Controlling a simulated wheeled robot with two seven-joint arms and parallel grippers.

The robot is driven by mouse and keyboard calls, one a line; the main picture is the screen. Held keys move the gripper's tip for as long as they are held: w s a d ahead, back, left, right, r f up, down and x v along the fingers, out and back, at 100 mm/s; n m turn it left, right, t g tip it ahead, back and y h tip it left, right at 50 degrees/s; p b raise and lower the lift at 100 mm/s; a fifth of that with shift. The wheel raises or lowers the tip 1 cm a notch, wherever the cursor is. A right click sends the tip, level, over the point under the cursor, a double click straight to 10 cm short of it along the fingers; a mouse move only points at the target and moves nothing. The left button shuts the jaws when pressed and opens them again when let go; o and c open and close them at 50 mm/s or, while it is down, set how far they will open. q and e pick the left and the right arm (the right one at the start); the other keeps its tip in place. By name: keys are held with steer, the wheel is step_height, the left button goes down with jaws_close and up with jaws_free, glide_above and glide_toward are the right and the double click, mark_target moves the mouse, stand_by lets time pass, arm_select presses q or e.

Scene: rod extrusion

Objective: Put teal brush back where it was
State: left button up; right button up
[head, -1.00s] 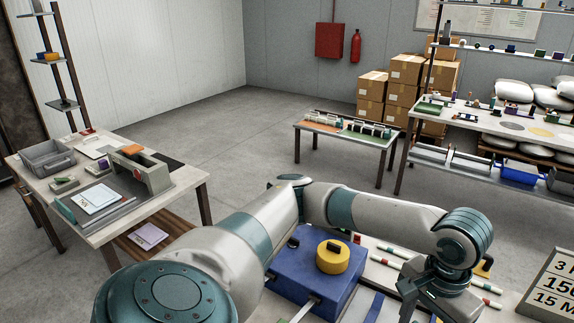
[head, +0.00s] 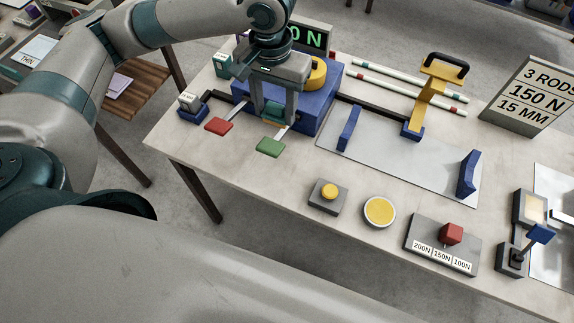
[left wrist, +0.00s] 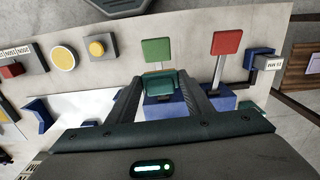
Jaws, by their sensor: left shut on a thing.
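My left gripper (head: 274,112) is shut on the teal brush (head: 272,104), above the workbench at the front of the blue press block (head: 318,110). In the left wrist view the teal brush (left wrist: 166,84) sits between the two fingers of the left gripper (left wrist: 163,90). Its lower part is hard to make out, and I cannot tell whether it touches anything. A small teal box with a white label (head: 222,62) stands behind and left of the gripper. My right gripper is not in view.
Red (head: 218,125) and green (head: 270,146) paddles stick out close by the gripper. A yellow button (head: 329,191), yellow disc (head: 379,211) and force selector (head: 443,245) line the front. A yellow stand (head: 436,88) and rods (head: 410,82) are right. The bench's front left is bare.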

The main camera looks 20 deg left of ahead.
arm_select(q)
steer(key=shift+a, duration=0.1)
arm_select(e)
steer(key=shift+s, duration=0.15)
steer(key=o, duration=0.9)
arm_select(q)
steer(key=shift+d+f, duration=0.1)
steer(key=shift+d, duration=0.1)
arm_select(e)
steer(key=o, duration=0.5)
arm_select(q)
steer(key=shift+d+f+m, duration=0.1)
steer(key=shift+d+m, duration=0.15)
steer(key=shift+m, duration=0.25)
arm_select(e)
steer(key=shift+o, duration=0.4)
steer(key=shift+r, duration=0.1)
arm_select(q)
steer(key=s+d+f+m+p, duration=0.1)
steer(key=s+d+f+m, duration=0.1)
steer(key=d+m, duration=0.7)
steer(key=s+d+f+m+p, duration=0.2)
steer(key=d+f+m, duration=0.1)
steer(key=d+m, duration=0.6)
steer(key=shift+s+d+f+m, duration=0.15)
steer(key=shift+s+f+m, duration=0.15)
steer(key=shift+m, duration=1.6)
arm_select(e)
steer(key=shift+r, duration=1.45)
